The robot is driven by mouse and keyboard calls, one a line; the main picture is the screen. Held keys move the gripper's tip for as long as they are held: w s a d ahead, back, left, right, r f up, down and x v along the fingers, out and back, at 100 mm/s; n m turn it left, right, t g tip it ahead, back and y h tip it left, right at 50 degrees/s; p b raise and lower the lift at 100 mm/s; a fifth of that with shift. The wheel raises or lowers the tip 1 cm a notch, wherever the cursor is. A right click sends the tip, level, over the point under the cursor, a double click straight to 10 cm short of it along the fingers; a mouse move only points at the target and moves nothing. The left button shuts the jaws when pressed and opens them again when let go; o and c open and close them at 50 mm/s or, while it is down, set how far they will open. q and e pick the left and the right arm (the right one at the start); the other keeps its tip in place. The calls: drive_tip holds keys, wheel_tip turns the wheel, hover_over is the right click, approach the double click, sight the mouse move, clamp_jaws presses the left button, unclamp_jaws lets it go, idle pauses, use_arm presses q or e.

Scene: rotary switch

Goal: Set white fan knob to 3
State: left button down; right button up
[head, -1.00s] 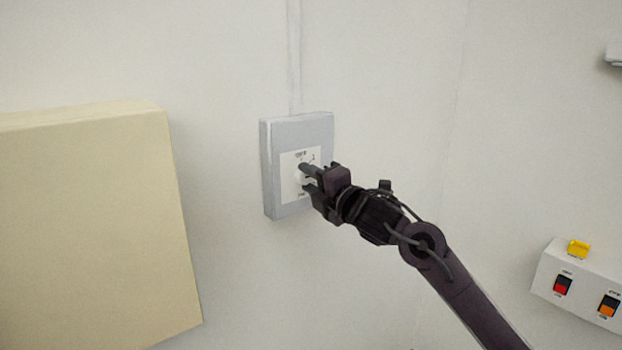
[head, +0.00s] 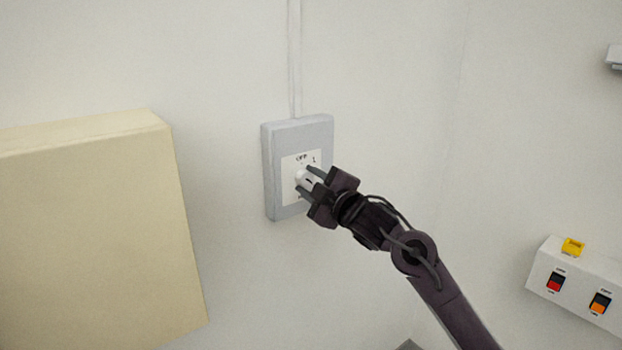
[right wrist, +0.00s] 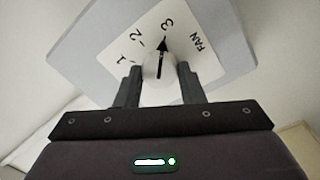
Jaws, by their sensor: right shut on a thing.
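The white fan knob (right wrist: 158,66) sits on a white dial plate with the marks 1, 2, 3 and FAN in the right wrist view. Its black arrow points at the 3. In the head view the knob (head: 302,178) is partly hidden by my right gripper (head: 309,181). The two fingers of my right gripper (right wrist: 156,85) are on either side of the knob and shut on it. My left gripper is in neither view now.
The dial sits on a grey wall box (head: 283,138) with a conduit above it. A large cream box (head: 95,235) stands out from the wall at left. A white panel (head: 580,272) with red, orange and yellow parts is at lower right.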

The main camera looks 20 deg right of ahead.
drive_tip(key=shift+f+m, duration=0.1)
drive_tip(key=shift+m, duration=0.2)
drive_tip(key=o, duration=1)
drive_tip(key=b+v, duration=0.2)
drive_tip(key=v, duration=0.5)
drive_tip(key=shift+s, duration=0.4)
drive_tip(key=shift+d, duration=0.1)
